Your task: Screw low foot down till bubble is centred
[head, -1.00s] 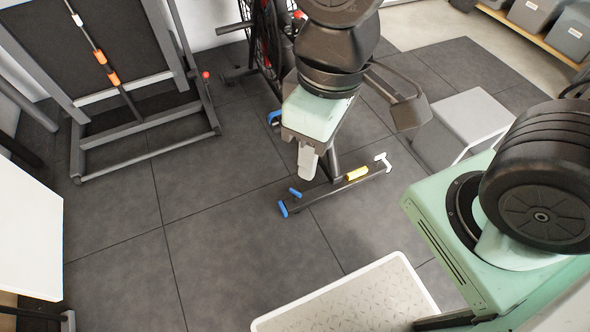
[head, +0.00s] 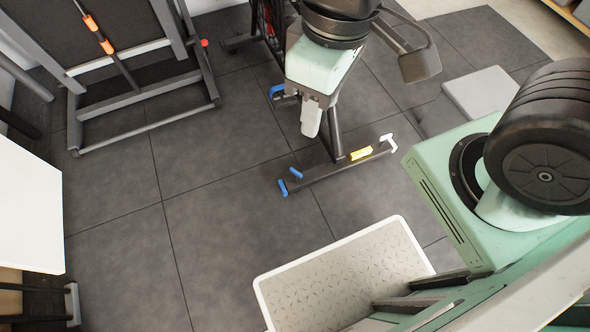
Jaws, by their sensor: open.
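A dark floor bar (head: 325,172) lies at the base of the exercise machine in the middle of the head view. Its left end has blue pieces (head: 284,188), its right end a white piece (head: 389,142). A yellow piece (head: 361,153), perhaps the level, sits on the bar. No bubble can be made out, and I cannot tell which foot is low. My gripper (head: 311,119) hangs from the mint and black wrist, with pale fingers pointing down. It is open and looks empty. It appears in front of the machine, apart from the bar's ends.
A white-edged textured platform (head: 345,280) stands in the lower middle. A grey box (head: 484,93) is at the right. A black frame (head: 140,135) stands at upper left, a white table top (head: 28,205) at the left edge. Dark floor between them is clear.

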